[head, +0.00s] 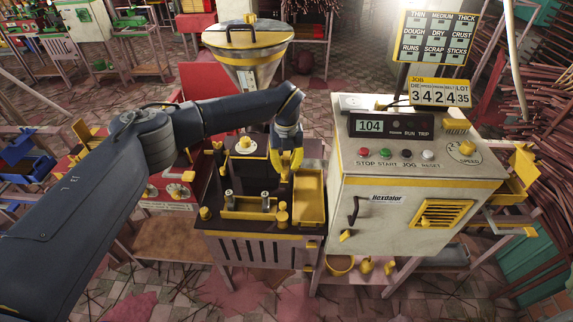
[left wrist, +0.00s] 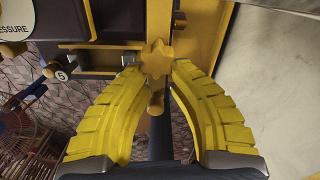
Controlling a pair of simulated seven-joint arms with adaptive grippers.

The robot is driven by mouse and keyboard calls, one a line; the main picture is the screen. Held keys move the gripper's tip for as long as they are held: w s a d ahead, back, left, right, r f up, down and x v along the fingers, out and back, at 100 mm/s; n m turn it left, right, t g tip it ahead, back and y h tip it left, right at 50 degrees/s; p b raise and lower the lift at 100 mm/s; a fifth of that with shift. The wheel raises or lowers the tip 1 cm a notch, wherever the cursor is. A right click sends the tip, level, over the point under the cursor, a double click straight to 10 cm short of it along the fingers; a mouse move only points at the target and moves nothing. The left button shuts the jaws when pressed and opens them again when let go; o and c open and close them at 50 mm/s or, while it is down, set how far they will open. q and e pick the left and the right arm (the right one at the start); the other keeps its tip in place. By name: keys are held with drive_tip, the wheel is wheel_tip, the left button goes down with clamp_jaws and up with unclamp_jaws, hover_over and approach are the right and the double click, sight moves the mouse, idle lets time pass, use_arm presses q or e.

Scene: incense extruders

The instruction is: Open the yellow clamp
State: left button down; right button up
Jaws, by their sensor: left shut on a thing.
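My left gripper (head: 286,178) reaches down over the dark machine bed in front of the hopper. In the left wrist view its two curved yellow fingers (left wrist: 157,80) come together on a yellow star-shaped knob (left wrist: 156,60), with a short yellow stem below it. I take this knob to be part of the yellow clamp. The gripper is shut on it. In the head view the fingers and arm hide the knob. I cannot tell whether the clamp is loose or tight.
A yellow tray (head: 311,196) lies just right of the gripper. The white control cabinet (head: 385,217) stands close on the right. A hopper (head: 247,66) rises behind. Small posts on a yellow bracket (head: 247,214) stand at the front left of the bed.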

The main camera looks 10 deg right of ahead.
use_arm(q)
drive_tip(key=shift+w+a+r, duration=0.1)
drive_tip(key=shift+w+a, duration=0.3)
drive_tip(key=shift+w, duration=0.15)
drive_tip(key=c, duration=1.4)
unclamp_jaws()
drive_tip(key=shift+w, duration=0.1)
drive_tip(key=shift+c, duration=0.2)
drive_tip(key=o, duration=0.4)
drive_tip(key=shift+s+d, duration=0.15)
drive_tip(key=shift+s, duration=0.05)
drive_tip(key=shift+r, duration=5.9)
